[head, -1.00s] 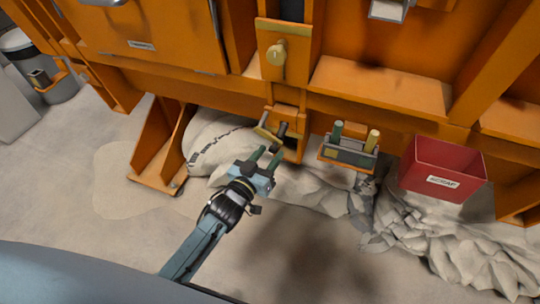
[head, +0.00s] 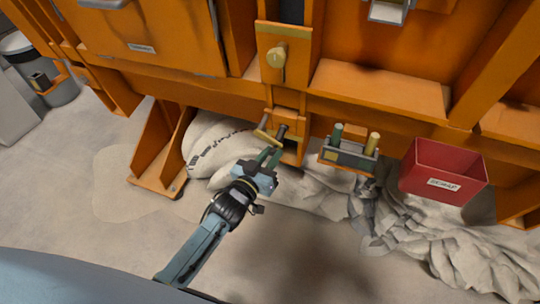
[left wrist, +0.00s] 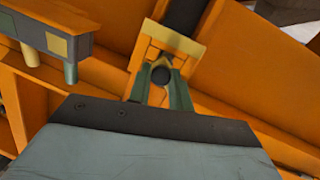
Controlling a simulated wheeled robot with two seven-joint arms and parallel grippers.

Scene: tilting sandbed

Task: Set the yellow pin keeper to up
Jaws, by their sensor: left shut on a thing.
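The yellow pin keeper (head: 265,136) is a short bar on the orange bracket low on the machine. In the head view it lies slanted, beside the dark pin (head: 281,132). The fingers partly hide the contact. My right gripper is out of view.
A small holder (head: 348,155) with a green and a yellow-topped peg hangs right of the bracket. A red bin (head: 442,172) is further right. An orange leg (head: 160,150) stands to the left. Pale sacks and sand lie below; the front floor is clear.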

